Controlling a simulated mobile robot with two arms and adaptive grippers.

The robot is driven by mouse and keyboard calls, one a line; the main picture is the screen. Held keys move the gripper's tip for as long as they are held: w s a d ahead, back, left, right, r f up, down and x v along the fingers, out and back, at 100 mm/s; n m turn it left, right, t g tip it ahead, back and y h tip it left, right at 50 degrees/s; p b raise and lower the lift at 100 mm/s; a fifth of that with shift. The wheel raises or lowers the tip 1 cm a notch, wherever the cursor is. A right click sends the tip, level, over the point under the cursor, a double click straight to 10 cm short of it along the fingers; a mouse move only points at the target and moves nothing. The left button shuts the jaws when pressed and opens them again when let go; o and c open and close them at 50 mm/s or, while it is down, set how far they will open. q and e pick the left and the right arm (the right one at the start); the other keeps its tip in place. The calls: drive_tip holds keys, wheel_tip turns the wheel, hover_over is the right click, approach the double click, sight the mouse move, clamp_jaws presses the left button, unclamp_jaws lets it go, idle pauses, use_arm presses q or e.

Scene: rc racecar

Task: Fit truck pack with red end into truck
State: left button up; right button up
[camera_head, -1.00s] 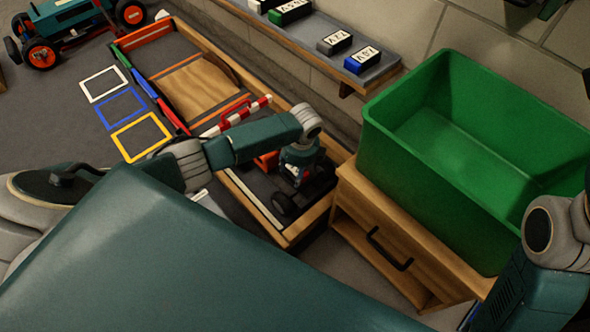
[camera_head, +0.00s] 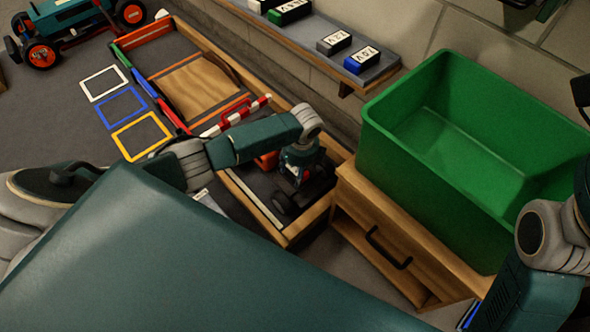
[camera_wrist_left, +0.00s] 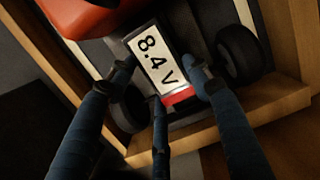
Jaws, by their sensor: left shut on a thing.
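The truck pack (camera_wrist_left: 155,55) has a white label reading 8.4 V and a red end (camera_wrist_left: 178,97). It lies between the fingers of my left gripper (camera_wrist_left: 165,85), which is shut on it. The truck's orange-red body (camera_wrist_left: 90,14) and dark wheels (camera_wrist_left: 240,52) surround the pack in the left wrist view. The pack is at or just over the truck's bed; I cannot tell if it is fully seated. In the head view my left gripper (camera_head: 298,170) points down over the truck (camera_head: 286,203) and hides most of it. My right gripper is not in view.
The truck stands in a wood-edged track (camera_head: 290,240) with a striped barrier (camera_head: 235,116) and a ramp (camera_head: 200,90). A green bin (camera_head: 465,150) sits on a wooden cabinet (camera_head: 385,235) to the right. Other packs lie on a wall shelf (camera_head: 345,65). A teal car (camera_head: 75,25) stands far left.

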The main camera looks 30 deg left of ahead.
use_arm(q)
drive_tip(key=shift+p, duration=0.3)
idle(0.5)
drive_tip(key=shift+f+b, duration=0.35)
drive_tip(key=shift+f, duration=0.05)
drive_tip(key=shift+f, duration=0.3)
drive_tip(key=shift+f, duration=0.1)
drive_tip(key=o, duration=1.5)
drive_tip(key=shift+o, duration=0.2)
